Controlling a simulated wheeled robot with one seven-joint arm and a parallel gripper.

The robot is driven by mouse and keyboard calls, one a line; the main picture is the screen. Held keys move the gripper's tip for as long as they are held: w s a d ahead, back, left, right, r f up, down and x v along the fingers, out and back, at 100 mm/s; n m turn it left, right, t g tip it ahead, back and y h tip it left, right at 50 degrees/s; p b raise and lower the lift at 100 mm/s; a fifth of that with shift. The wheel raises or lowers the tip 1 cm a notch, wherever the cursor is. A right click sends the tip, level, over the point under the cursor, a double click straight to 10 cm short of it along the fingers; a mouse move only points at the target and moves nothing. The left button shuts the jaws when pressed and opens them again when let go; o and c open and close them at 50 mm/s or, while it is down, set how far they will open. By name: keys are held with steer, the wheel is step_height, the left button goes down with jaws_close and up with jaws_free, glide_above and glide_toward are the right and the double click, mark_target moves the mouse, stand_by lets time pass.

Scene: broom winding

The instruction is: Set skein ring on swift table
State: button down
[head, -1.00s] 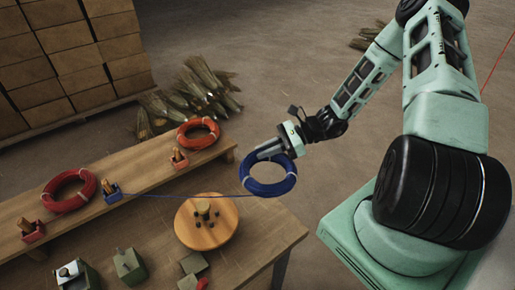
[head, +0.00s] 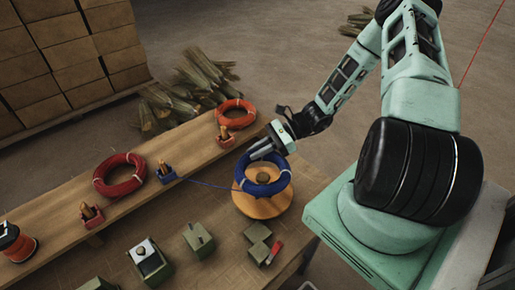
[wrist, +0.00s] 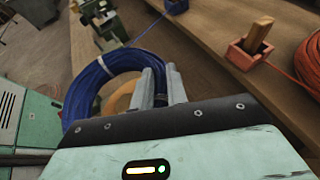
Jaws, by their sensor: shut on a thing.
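The blue skein ring (head: 262,190) is held flat at one side by my gripper (head: 256,158), in front of my arm. In the head view the ring overlaps the round wooden swift table (head: 262,208), and the table's centre hub (head: 262,176) shows through the ring's opening. I cannot tell whether the ring touches the table or hangs just above it. In the wrist view my gripper fingers (wrist: 160,78) are shut at the edge of the blue ring (wrist: 84,82), and part of the swift table (wrist: 122,97) shows inside it. The table's pegs are hidden.
A blue strand runs from the ring to a blue box (head: 166,173) on the raised shelf (head: 190,160). Red (head: 119,174) and orange (head: 236,112) rings lie there.

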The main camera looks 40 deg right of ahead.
mark_target(264, 159)
steer(key=shift+f+b, duration=2.2)
steer(key=shift+f, duration=0.55)
steer(key=shift+f, duration=0.5)
steer(key=c, duration=1.7)
jaws_free()
steer(key=shift+d, duration=0.15)
steer(key=shift+p+v, duration=1.75)
steer(key=shift+v, duration=3.7)
steer(key=shift+s, duration=0.1)
